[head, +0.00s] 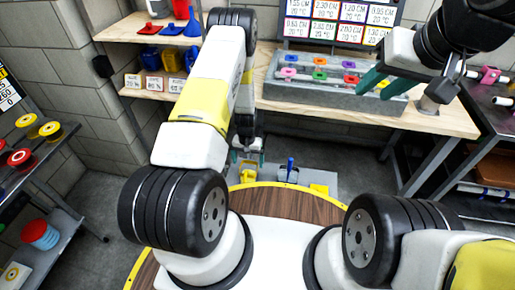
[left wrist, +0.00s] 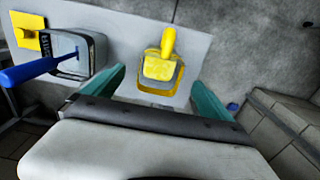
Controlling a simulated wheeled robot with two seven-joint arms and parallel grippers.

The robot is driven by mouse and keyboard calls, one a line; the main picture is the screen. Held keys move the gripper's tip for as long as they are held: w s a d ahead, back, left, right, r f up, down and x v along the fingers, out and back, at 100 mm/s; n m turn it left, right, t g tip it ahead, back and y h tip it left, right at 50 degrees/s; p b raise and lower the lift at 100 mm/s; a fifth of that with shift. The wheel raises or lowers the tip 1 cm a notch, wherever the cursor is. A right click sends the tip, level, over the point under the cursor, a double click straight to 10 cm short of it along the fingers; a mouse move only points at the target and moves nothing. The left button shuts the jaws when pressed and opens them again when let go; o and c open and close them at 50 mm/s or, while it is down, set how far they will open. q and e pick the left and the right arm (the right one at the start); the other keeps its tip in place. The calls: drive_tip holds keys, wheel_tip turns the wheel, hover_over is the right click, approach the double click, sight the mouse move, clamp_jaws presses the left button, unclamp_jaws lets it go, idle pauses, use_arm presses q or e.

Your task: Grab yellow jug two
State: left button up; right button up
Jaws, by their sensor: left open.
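A yellow jug-like container with a raised yellow handle (left wrist: 160,68) stands on a grey board on the floor, in the left wrist view. Its number cannot be read. My left gripper (left wrist: 157,92) is open, with teal fingers apart on either side of the yellow container; I cannot tell if they touch it. In the head view my left gripper (head: 249,157) reaches down beyond the round wooden top, and the container is mostly hidden there. My right gripper (head: 374,92) is held up over the bench at the right, its teal fingers apart and nothing seen between them.
A grey container with a blue handle (left wrist: 72,52) stands beside the yellow one, with a yellow piece (left wrist: 28,38) past it. A shelf with a yellow jug (head: 150,54) and blue jugs is behind my left arm. A grey tray (head: 335,98) lies on the bench.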

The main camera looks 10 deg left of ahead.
sight(248, 176)
use_arm(q)
wheel_tip(248, 176, down, 8)
drive_tip(key=shift+a, duration=0.1)
idle(0.4)
drive_tip(key=shift+c, duration=0.5)
drive_tip(key=c, duration=1.7)
drive_tip(key=shift+o, duration=0.2)
drive_tip(key=shift+r, duration=0.25)
